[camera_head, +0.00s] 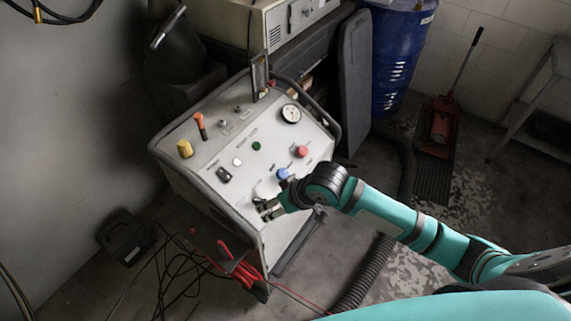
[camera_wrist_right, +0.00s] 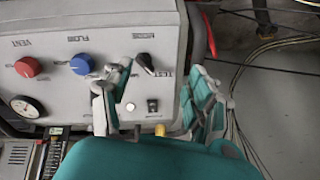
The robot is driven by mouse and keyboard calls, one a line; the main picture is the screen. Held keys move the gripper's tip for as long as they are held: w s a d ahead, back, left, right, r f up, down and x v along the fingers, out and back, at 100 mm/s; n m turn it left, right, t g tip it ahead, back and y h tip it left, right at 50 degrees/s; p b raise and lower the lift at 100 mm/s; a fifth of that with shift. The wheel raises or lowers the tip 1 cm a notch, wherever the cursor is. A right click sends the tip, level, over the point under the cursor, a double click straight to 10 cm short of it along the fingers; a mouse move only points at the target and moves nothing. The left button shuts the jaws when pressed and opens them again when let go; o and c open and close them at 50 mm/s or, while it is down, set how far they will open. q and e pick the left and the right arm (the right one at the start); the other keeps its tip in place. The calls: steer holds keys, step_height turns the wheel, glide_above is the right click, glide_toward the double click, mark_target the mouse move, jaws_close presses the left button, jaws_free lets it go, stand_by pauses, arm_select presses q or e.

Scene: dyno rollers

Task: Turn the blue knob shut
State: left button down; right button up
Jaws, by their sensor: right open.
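The blue knob (camera_head: 282,173) sits on the sloped top panel of a grey control console (camera_head: 222,158), left of a red knob. In the right wrist view the blue knob (camera_wrist_right: 82,64) is under the "FLOW" label, left of my gripper. My right gripper (camera_head: 268,208) is at the panel's near edge, a little left of and below the blue knob in the head view. In the wrist view the right gripper (camera_wrist_right: 160,100) has its fingers spread, with nothing held between them. It appears apart from the blue knob. My left gripper is not in view.
The panel also bears a red knob (camera_head: 302,151), a yellow knob (camera_head: 185,148), an orange-tipped lever (camera_head: 200,124), a black switch (camera_head: 223,174) and a gauge (camera_head: 291,113). A metal rail (camera_head: 322,112) edges the console. A blue barrel (camera_head: 402,55) stands behind.

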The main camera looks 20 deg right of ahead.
steer(key=w+d+r, duration=0.4)
steer(key=w, duration=0.1)
steer(key=m+h+p, duration=0.1)
steer(key=m, duration=0.2)
glide_toward(284, 173)
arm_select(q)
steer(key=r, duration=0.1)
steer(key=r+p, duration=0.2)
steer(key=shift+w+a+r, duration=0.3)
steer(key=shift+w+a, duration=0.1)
arm_select(e)
steer(key=x, duration=0.9)
steer(key=shift+f, duration=0.15)
steer(key=shift+c, duration=0.4)
steer(key=c, duration=1.1)
steer(key=shift+o, duration=0.2)
steer(key=shift+w, duration=0.1)
